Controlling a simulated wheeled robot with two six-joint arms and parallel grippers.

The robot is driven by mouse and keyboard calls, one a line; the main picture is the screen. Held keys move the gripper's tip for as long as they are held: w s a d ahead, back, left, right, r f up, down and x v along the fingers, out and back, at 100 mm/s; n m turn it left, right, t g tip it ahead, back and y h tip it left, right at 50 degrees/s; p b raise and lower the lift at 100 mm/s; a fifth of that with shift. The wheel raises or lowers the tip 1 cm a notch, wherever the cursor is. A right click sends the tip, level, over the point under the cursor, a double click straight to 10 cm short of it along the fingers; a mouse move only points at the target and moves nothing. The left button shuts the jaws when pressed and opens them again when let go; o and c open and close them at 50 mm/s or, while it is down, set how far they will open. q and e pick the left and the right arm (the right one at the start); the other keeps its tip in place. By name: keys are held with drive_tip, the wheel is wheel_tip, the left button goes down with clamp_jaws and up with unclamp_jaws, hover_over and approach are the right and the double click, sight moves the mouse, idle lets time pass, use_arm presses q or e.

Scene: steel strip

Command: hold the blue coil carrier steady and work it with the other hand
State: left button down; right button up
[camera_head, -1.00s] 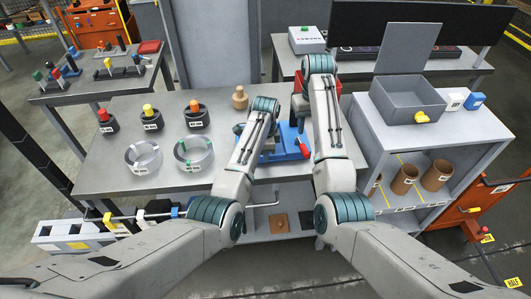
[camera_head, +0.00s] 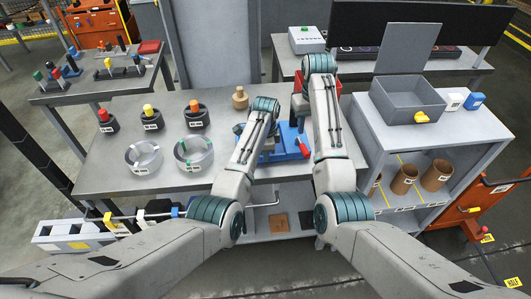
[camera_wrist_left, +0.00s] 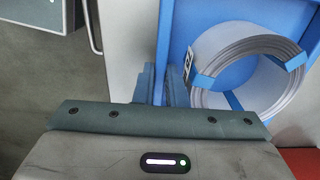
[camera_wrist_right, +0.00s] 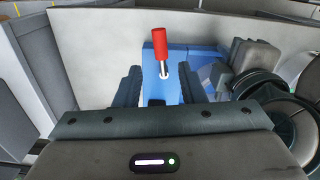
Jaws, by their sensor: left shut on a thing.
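The blue coil carrier (camera_head: 289,139) stands on the steel bench, partly hidden by my arms in the head view. My left gripper (camera_wrist_left: 163,82) is shut on the carrier's blue edge, beside the coil. In the right wrist view a red handle (camera_wrist_right: 159,45) on a metal pin rises from a blue base (camera_wrist_right: 178,60). My right gripper (camera_wrist_right: 160,85) is open, its fingers apart, with the handle ahead of and between them; contact cannot be seen.
A wooden peg (camera_head: 240,98) is behind the carrier. A grey shelf with an open tray (camera_head: 398,96) stands at right. The bench's front left (camera_head: 100,178) is clear.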

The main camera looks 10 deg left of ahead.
drive_tip(key=shift+d+f, duration=0.1)
drive_tip(key=shift+f, duration=0.05)
drive_tip(key=c, duration=0.5)
drive_tip(key=w+d+f+t, duration=0.1)
drive_tip(key=d+f, duration=0.1)
drive_tip(key=w+d+f+m+t+h, duration=0.1)
drive_tip(key=w+d+f+t, duration=0.1)
drive_tip(key=w+d+f+t+h, duration=0.1)
drive_tip(key=w+d+t, duration=0.1)
drive_tip(key=d, duration=0.1)
drive_tip(key=shift+d+f, duration=0.1)
drive_tip(key=shift+f, duration=0.3)
clamp_jaws()
drive_tip(key=d+n+t+h, duration=0.3)
drive_tip(key=d+t, duration=0.4)
drive_tip(key=t, duration=0.3)
drive_tip(key=s+a+f+n+y, duration=0.2)
drive_tip(key=s+a+n+y, duration=0.4)
drive_tip(key=s+n+y, duration=0.2)
drive_tip(key=s+a+f+n+y, duration=0.3)
drive_tip(key=s+a+n+y, duration=0.3)
drive_tip(key=s+n+y, duration=0.3)
drive_tip(key=shift+f+n+g, duration=0.25)
drive_tip(key=shift+n+g, duration=0.15)
drive_tip(key=shift+n, duration=0.1)
drive_tip(key=shift+s, duration=0.1)
